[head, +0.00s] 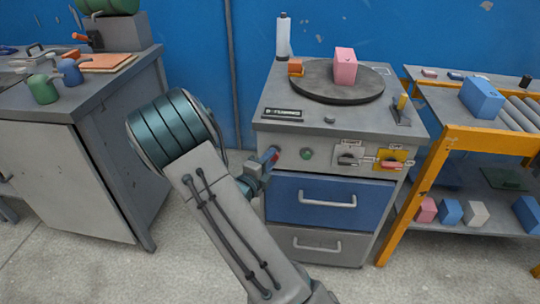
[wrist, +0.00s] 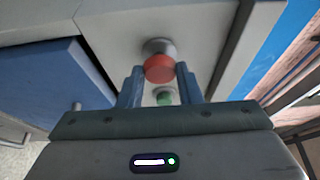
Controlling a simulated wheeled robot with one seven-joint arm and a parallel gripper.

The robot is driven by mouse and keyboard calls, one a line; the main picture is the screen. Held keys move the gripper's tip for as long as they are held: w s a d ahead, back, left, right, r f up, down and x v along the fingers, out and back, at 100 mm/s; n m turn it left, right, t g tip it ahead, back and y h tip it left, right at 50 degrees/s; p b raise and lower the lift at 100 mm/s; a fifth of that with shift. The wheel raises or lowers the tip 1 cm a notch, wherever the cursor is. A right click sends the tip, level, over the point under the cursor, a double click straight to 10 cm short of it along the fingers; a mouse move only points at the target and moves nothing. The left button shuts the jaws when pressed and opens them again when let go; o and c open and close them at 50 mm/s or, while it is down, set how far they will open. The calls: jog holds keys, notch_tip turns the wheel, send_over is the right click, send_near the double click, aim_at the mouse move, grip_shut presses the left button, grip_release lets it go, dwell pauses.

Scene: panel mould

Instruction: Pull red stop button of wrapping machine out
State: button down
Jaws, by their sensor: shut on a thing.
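The red stop button (wrist: 159,68) sits on a grey round collar (wrist: 158,46) on the front panel of the wrapping machine (head: 335,147). In the wrist view my gripper (wrist: 160,73) has one blue-grey finger on each side of the red cap and is shut on it. In the head view my gripper (head: 270,157) is at the left end of the panel, and the button is mostly hidden by the fingers. How far the button stands out is hard to tell.
A green button (head: 306,154) is right of the red one, then a grey switch (head: 348,159) and a yellow-backed red switch (head: 392,163). A blue drawer (head: 328,207) with a handle lies below. A pink block (head: 345,68) stands on the turntable (head: 310,87).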

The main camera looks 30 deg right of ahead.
jog(key=shift+s+f, duration=0.1)
jog(key=shift+s, duration=0.05)
jog(key=c, duration=1)
grip_release()
jog(key=shift+a, duration=0.15)
jog(key=p+v, duration=0.2)
jog(key=v, duration=1.2)
jog(key=shift+p, duration=0.4)
